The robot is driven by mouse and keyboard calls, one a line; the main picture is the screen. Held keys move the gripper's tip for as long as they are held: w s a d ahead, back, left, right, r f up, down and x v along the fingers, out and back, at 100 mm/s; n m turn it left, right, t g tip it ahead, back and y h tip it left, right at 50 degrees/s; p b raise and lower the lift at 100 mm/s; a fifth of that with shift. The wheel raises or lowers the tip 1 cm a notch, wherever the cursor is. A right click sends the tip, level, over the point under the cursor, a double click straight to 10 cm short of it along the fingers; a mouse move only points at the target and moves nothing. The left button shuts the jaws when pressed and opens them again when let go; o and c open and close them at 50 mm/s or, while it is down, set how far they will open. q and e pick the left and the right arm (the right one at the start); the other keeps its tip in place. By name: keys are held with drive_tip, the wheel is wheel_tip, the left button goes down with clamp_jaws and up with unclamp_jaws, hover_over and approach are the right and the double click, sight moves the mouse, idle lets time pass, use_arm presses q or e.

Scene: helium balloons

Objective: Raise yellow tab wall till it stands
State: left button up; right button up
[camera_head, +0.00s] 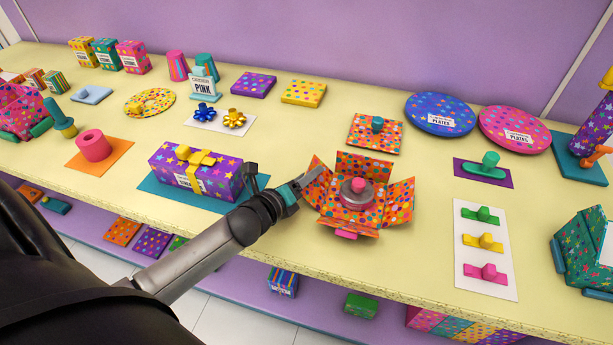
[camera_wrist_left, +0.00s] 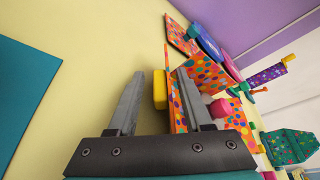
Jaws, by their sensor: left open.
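The open orange box with coloured dots (camera_head: 346,222) stands near the table's front edge, its walls spread around a grey and pink round item (camera_head: 357,193). Its left wall (camera_head: 318,191) leans outward beside my left gripper (camera_head: 306,183). In the left wrist view, the yellow tab (camera_wrist_left: 160,89) sits on that wall, between the open fingers of the gripper (camera_wrist_left: 156,76) and nearer the right finger. I cannot tell if they touch. The yellow tab is hidden in the head view. A pink tab (camera_head: 346,235) shows at the front. My right gripper is out of view.
A purple gift box with a yellow bow (camera_head: 205,178) stands on a teal mat (camera_head: 160,193) left of the gripper. A dotted lid (camera_head: 375,140) lies behind the box. A white card with coloured knobs (camera_head: 485,282) lies to the right.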

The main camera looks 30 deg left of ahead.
use_arm(q)
drive_tip(key=shift+c, duration=0.3)
clamp_jaws()
idle(1.1)
